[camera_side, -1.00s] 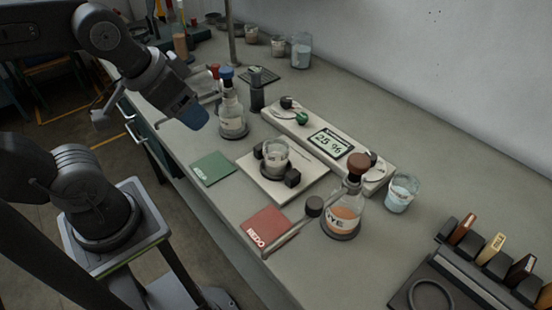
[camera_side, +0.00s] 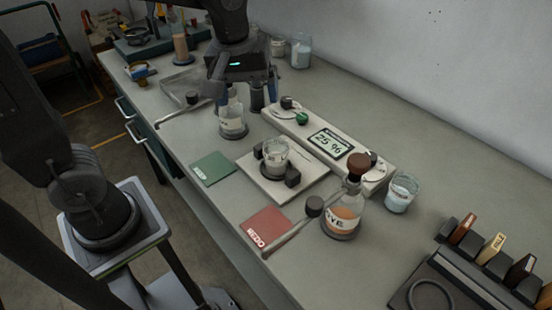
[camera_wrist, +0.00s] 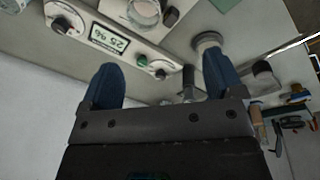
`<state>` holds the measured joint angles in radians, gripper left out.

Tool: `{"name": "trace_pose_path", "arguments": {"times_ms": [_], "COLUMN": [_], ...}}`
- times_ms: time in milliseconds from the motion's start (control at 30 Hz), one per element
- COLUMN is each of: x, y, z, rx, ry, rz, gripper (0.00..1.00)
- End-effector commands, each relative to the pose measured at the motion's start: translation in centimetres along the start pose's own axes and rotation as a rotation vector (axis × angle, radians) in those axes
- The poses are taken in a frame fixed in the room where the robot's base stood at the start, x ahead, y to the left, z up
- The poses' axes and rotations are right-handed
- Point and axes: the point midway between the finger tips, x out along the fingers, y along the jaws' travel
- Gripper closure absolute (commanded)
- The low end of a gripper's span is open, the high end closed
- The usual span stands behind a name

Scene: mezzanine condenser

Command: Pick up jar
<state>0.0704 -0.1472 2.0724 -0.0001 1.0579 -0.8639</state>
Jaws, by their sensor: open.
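Several glass vessels could be the jar. A clear jar (camera_side: 275,158) sits on a pale plate between dark clamps, and it also shows at the top of the wrist view (camera_wrist: 143,12). A jar with pale blue contents (camera_side: 402,193) stands right of the orange flask. Another pale jar (camera_side: 301,50) stands at the back by the wall. My gripper (camera_wrist: 160,72) is open and empty, its blue fingers wide apart. In the side view its dark body hangs over the labelled flask (camera_side: 232,124), hiding the flask's top. I cannot tell how high the fingertips are.
A controller box (camera_side: 328,143) reading 25 % lies along the bench. An orange flask with a brown stopper (camera_side: 345,214) stands at the front. Green (camera_side: 212,169) and red (camera_side: 267,231) booklets lie flat. A dark rack (camera_side: 480,265) is front right.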

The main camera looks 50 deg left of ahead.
Motion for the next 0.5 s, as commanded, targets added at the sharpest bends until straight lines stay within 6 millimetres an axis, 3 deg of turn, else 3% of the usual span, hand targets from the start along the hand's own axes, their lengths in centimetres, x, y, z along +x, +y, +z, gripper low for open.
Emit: {"name": "trace_pose_path", "arguments": {"times_ms": [200, 500], "x": [3.4, 6.3], "y": [3.5, 4.2], "z": [-1.7, -1.9], "rx": [-0.290, -0.386], "ry": [-0.069, -0.081], "rz": [-0.107, -0.145], "gripper": [0.13, 0.13]}}
